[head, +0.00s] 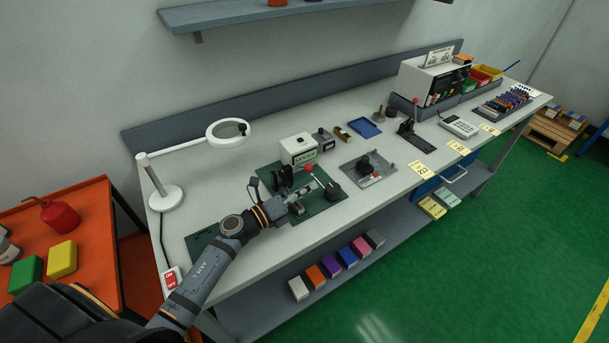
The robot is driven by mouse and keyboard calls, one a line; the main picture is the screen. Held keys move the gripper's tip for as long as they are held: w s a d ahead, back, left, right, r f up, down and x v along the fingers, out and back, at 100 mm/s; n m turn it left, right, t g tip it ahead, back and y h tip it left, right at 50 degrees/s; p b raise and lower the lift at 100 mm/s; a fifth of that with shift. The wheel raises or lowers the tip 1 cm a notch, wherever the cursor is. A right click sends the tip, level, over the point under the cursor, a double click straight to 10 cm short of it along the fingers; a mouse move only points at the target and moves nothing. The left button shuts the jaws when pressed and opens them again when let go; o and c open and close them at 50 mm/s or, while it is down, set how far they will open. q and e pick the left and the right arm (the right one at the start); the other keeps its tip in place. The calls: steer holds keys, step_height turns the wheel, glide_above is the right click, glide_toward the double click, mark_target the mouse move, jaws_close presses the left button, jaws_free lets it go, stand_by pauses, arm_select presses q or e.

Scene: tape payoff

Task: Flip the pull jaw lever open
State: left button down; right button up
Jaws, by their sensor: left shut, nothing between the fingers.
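A tape payoff device stands on a dark green mat (315,208) near the left-middle of the bench. A lever with a red ball knob (309,168) rises at its back right, and its thin rod runs down toward a dark round part (333,190). Black upright parts (283,178) stand at the device's left. My left gripper (298,207) is over the front of the mat, below and slightly left of the red knob, apart from it. It is shut and empty; its fingertips are small and hard to make out against the device. My right gripper is out of view.
A white box (298,149) stands just behind the device. A grey plate with a black fixture (368,172) lies to the right. A white magnifier lamp (228,130) stands at left. The bench's front edge runs below my arm. Free bench top lies between mat and lamp.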

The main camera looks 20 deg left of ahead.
arm_select(q)
steer(key=shift+w+a+r, duration=0.65)
steer(key=shift+a, duration=0.2)
steer(key=shift+p, duration=0.3)
